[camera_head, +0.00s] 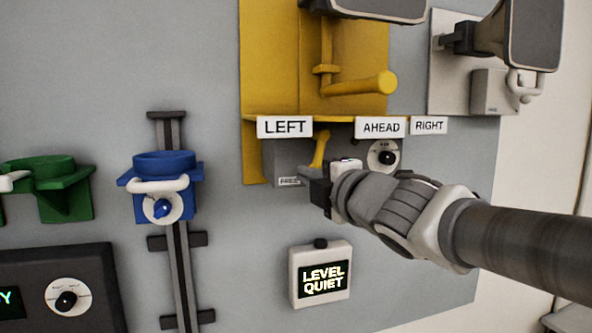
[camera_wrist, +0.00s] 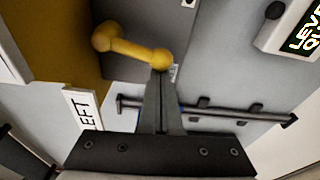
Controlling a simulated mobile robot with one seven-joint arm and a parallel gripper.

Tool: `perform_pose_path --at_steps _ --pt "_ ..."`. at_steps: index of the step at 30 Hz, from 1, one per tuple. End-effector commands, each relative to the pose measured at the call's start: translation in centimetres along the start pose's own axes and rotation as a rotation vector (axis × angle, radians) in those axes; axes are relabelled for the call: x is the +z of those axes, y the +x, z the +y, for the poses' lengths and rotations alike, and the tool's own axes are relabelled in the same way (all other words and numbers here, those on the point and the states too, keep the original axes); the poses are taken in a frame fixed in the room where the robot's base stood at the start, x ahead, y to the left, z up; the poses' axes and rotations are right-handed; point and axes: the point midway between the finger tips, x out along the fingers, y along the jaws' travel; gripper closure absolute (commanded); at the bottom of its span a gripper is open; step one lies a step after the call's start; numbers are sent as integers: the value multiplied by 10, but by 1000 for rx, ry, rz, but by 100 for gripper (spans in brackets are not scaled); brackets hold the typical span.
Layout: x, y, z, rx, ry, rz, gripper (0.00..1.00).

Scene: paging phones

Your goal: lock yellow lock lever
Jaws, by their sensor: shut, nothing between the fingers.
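The yellow lock lever (camera_head: 320,149) is a short yellow handle on a grey box (camera_head: 283,160) below the yellow panel. A small tag on the box (camera_head: 289,181) seems to read FREE. In the wrist view the lever (camera_wrist: 130,48) runs from a round pivot at left to a rounded end near the centre. My gripper (camera_head: 304,179) is shut and empty, just below the lever. In the wrist view its fingertips (camera_wrist: 160,73) are right at the lever's rounded end; I cannot tell whether they touch it.
The yellow panel (camera_head: 283,60) carries a larger yellow crank (camera_head: 360,87) above. Signs LEFT (camera_head: 285,127), AHEAD (camera_head: 380,127) and RIGHT (camera_head: 429,125) hang close by. A dial (camera_head: 384,156) is just right of the lever. A LEVEL QUIET display (camera_head: 321,275) is below; a blue holder (camera_head: 163,170) is left.

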Motion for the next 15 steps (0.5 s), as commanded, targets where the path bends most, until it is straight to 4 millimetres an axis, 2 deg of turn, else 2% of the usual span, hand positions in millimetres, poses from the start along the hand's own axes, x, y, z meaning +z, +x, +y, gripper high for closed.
perform_pose_path --at_steps 15 --pt "34 -5 -10 -71 -478 -2 100"
